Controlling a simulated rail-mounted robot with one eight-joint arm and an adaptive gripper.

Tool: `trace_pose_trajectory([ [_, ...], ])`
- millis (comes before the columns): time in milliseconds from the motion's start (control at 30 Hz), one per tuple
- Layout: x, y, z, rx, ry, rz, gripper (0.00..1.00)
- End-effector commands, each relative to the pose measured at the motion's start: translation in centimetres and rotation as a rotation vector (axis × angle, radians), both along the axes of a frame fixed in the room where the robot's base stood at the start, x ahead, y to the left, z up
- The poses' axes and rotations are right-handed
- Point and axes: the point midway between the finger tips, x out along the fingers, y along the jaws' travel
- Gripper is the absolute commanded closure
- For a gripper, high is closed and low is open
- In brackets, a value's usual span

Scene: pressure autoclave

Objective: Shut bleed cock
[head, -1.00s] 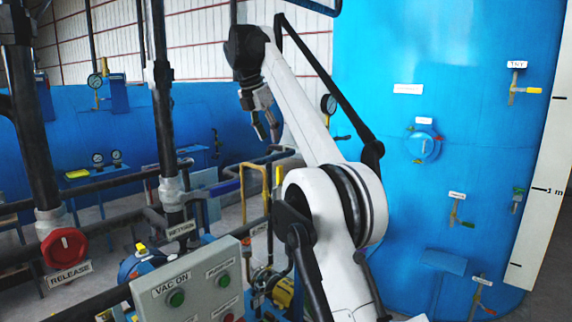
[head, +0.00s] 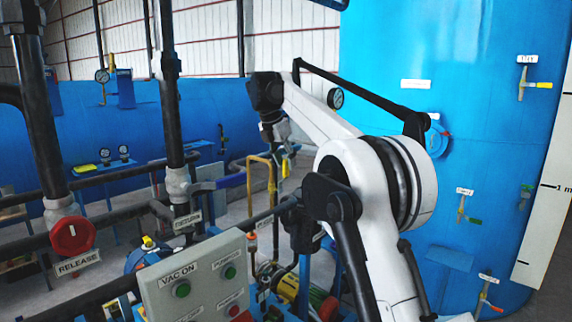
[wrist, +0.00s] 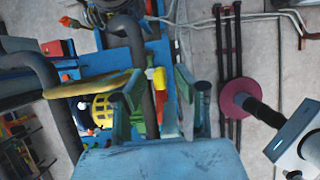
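My gripper (head: 279,150) points down above the pipework in the middle of the head view. In the wrist view its two fingers (wrist: 155,105) stand apart, with nothing gripped. A small yellow and red handle-like part (wrist: 157,79) shows between them; I cannot tell how far below it is. In the head view a small yellow part (head: 285,168) shows just below the gripper, beside a yellow bent pipe (head: 262,158). No label reading bleed cock is legible, so I cannot tell which fitting it is or whether it is open.
A grey control box (head: 200,280) and a red release knob (head: 72,235) are at the lower left. A blue tank (head: 400,60) with several small labelled valves, one a yellow-handled valve (head: 535,85), stands at right. Black pipes cross the left side.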

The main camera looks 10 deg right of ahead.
Motion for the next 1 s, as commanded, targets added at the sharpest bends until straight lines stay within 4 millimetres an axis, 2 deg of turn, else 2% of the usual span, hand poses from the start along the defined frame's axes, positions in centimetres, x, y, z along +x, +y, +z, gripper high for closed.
trace_pose_trajectory([
  [200, 0.24, -0.41, -1.11, 0.000, 0.000, 0.000, 0.70],
  [467, 0.26, -0.42, -1.21, 0.000, 0.000, 0.000, 0.70],
  [700, 0.25, -0.40, -1.20, 0.000, 0.000, 0.000, 1.00],
  [1000, 0.24, -0.42, -1.20, -0.001, 0.001, 0.000, 1.00],
])
